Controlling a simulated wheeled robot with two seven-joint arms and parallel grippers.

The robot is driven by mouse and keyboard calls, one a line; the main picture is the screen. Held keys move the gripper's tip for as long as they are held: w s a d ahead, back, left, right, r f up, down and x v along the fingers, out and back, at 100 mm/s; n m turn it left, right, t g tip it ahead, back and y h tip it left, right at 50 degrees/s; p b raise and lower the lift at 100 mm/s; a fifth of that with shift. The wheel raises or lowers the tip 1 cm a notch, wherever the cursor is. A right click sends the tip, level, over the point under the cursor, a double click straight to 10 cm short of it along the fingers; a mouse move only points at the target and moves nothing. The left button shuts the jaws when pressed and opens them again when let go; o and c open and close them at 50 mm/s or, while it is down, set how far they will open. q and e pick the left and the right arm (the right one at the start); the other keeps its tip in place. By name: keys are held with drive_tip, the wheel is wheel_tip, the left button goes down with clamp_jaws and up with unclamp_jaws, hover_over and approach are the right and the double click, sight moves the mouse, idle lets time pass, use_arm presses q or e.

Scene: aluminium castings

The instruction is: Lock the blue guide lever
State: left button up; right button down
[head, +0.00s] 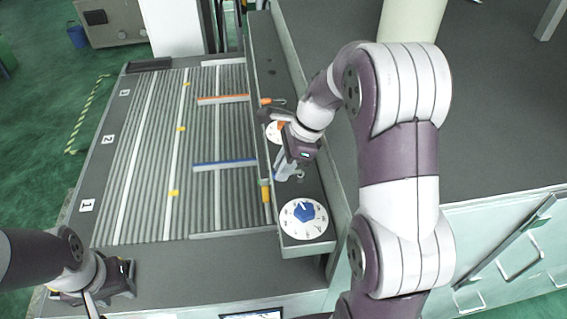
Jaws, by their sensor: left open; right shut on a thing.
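The blue guide (225,163) is a blue-topped bar lying across the grooved bed. Its right end reaches the grey rail, where my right gripper (287,173) is shut on the blue guide lever. The jaws and wrist hide most of that lever, so its exact angle cannot be told. My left gripper (92,300) is open at the lower left, over the front edge of the table, away from the guide.
An orange guide (222,99) lies farther back on the bed, with a second dial (273,132) partly hidden by my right wrist. The grooved bed (150,150) is otherwise clear, with white strips and yellow markers. A raised wall runs along the rail's right side.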

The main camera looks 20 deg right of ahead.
idle(0.3)
drive_tip(key=c, duration=1)
unclamp_jaws()
drive_tip(key=shift+c, duration=0.2)
